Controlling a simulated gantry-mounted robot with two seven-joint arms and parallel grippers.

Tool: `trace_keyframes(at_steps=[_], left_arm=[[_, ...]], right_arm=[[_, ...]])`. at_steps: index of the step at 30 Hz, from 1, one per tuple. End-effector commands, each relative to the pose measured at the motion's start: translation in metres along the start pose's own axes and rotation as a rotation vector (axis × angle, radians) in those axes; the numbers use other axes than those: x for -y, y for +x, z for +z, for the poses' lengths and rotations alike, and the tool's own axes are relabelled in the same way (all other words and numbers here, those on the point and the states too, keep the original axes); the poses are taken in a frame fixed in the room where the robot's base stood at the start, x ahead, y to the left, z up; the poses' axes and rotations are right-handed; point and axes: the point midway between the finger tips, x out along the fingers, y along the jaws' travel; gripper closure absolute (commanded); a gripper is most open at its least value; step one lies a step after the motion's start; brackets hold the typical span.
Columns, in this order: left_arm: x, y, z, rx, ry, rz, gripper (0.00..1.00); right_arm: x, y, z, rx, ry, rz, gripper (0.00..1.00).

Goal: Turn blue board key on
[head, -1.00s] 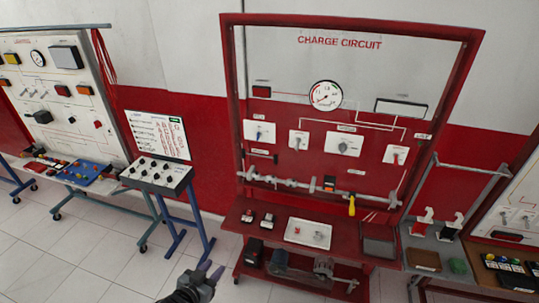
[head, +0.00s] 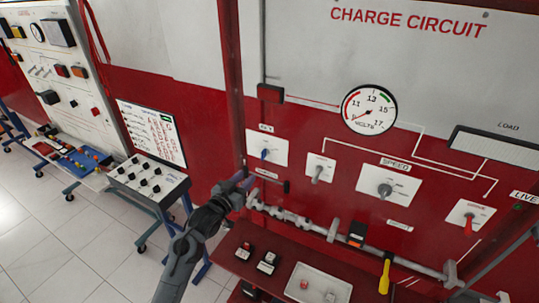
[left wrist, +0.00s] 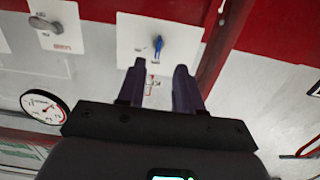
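The blue key (head: 266,153) sits on a white plate labelled KEY (head: 254,146) on the red charge circuit board, at the upper left of its controls. In the left wrist view the blue key (left wrist: 158,44) stands on its white plate, just beyond the fingertips. My left gripper (head: 241,183) is in front of the board, below and left of the key in the head view. In the left wrist view its two fingers (left wrist: 158,66) are apart, with nothing between them. The fingers look clear of the key. My right gripper is not in view.
A round gauge (head: 369,109), a toggle plate (head: 317,174), a speed knob (head: 386,190) and a red switch (head: 469,224) share the board. A shelf with a white tray (head: 339,291) and a yellow-handled tool (head: 385,276) are below. A knob box (head: 149,181) stands left.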

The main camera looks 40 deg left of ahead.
Motion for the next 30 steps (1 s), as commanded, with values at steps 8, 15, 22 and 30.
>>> trace_keyframes(at_steps=[8,15,22,30], left_arm=[[-0.001,0.018,-0.018,-0.050,-0.009,-0.002,0.65],[0.000,0.051,-0.021,-0.051,-0.010,-0.002,0.65],[-0.001,0.088,-0.023,-0.051,-0.009,-0.001,0.65],[0.000,0.113,-0.023,-0.050,-0.008,-0.002,0.65]], right_arm=[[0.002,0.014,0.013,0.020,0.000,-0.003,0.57],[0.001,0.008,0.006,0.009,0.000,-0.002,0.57],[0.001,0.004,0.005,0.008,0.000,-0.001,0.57],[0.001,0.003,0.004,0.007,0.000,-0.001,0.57]])
